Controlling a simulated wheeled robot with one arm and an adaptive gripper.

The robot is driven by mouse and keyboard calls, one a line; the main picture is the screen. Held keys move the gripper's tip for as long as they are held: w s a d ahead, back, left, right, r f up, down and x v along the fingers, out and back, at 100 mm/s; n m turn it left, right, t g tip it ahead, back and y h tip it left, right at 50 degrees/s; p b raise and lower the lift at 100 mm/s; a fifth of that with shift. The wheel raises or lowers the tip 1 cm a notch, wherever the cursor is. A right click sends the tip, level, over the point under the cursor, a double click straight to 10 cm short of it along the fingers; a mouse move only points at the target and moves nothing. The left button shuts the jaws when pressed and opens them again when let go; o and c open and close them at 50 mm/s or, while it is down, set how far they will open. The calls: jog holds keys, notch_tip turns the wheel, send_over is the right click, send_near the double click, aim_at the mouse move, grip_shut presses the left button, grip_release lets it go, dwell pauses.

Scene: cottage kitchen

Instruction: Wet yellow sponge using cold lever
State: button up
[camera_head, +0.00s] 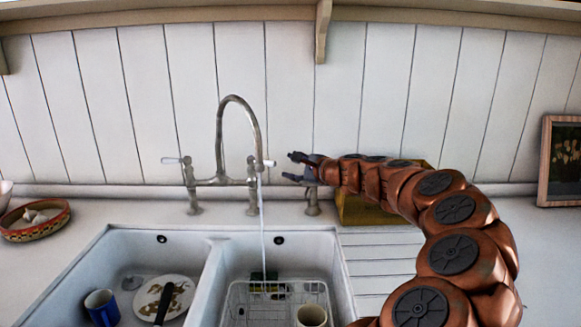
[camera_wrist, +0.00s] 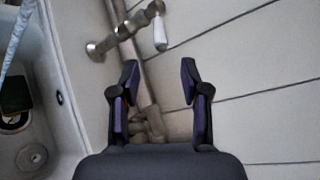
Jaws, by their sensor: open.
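The tap (camera_head: 220,178) stands behind the double sink with one white-handled lever on each side. Water (camera_head: 263,215) runs from its spout into the right basin. My gripper (camera_head: 292,167) is open and empty just right of the right lever (camera_head: 269,163). In the wrist view the white lever handle (camera_wrist: 160,32) lies ahead of my fingertips (camera_wrist: 159,76), apart from them. A dark green block (camera_head: 263,276), with some yellow near it, lies in the right basin by the water; I cannot tell whether it is the sponge. No marking shows which lever is cold.
A wire rack (camera_head: 240,299) and a cup (camera_head: 311,315) are in the right basin. A plate (camera_head: 165,297) and blue mug (camera_head: 102,306) are in the left one. A patterned bowl (camera_head: 35,219) sits left on the counter.

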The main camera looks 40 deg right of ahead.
jog(key=shift+c, duration=0.3)
jog(key=shift+d+f, duration=0.1)
jog(key=shift+d, duration=0.05)
jog(key=shift+c, duration=0.9)
jog(key=shift+w+d+f+b, duration=0.15)
jog(key=shift+d+b, duration=0.1)
jog(key=shift+b, duration=0.15)
jog(key=shift+c, duration=0.8)
jog(key=d+n+b, duration=0.1)
jog(key=d+f+n+y+b, duration=0.1)
jog(key=d+n+b, duration=0.1)
jog(key=shift+f+t, duration=0.3)
jog(key=shift+t, duration=0.1)
grip_shut()
jog(key=w+f+n+y, duration=0.1)
jog(key=w+n+y, duration=0.1)
jog(key=w, duration=0.7)
jog(key=shift+w+a+n, duration=0.15)
jog(key=shift+a+n, duration=0.05)
jog(key=shift+n, duration=0.6)
